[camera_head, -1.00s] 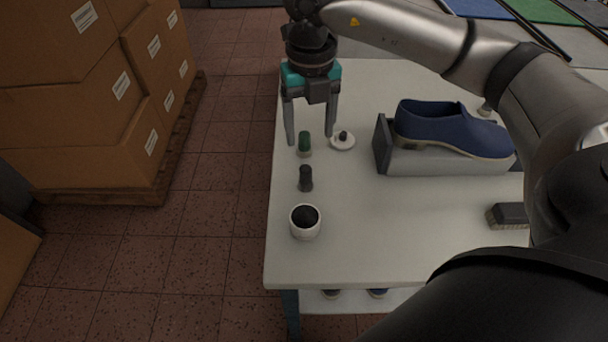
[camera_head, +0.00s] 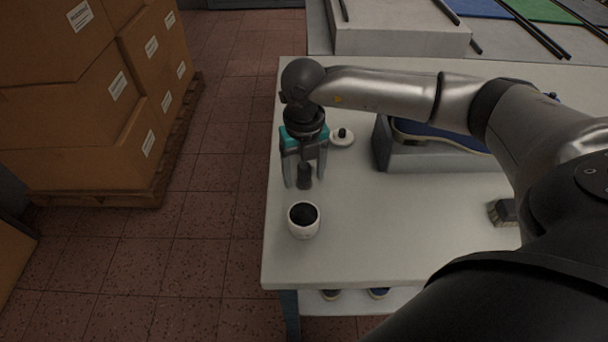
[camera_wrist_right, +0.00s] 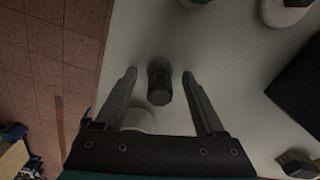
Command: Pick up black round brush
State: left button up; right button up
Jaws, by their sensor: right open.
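The black round brush (camera_head: 305,176) stands upright on the white table near its left edge. It also shows in the right wrist view (camera_wrist_right: 159,82), between the two fingers and apart from both. My right gripper (camera_head: 304,184) is open around the brush, with one finger on each side. It also shows open in the right wrist view (camera_wrist_right: 159,75). The green-topped brush seen earlier is hidden behind the gripper in the head view. My left gripper is not in view.
A white cup with dark contents (camera_head: 304,220) stands just in front of the brush. A small white dish (camera_head: 342,138) is behind right. A grey stand (camera_head: 430,158) with a blue shoe and a grey brush (camera_head: 501,212) are to the right. The table's left edge is close.

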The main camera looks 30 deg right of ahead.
grip_shut()
dwell(0.6)
